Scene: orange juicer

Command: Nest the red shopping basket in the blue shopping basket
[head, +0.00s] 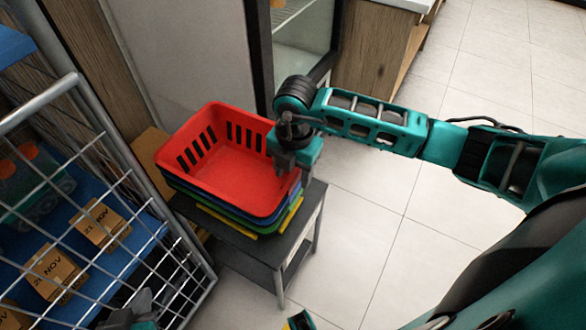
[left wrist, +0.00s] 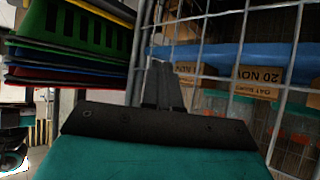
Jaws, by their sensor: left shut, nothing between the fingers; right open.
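The red basket (head: 235,168) sits upright on top of the basket stack in the head view. The blue basket's rim (head: 190,190) shows just beneath the red rim; the red basket's lower body is hidden inside the stack. The left wrist view is upside down and shows the red rim (left wrist: 75,83) close against the blue rim (left wrist: 75,72). My right gripper (head: 290,160) is open at the red basket's right rim; whether it touches is unclear. My left gripper (head: 128,318) is low at the bottom left, partly cut off, shut and empty, also seen in the left wrist view (left wrist: 161,82).
Green (left wrist: 70,25) and yellow baskets lie under the blue one, on a small dark table (head: 255,250). A wire rack (head: 125,255) with boxes stands left, close to my left gripper. A glass-door cabinet (head: 300,35) is behind. The tiled floor at right is clear.

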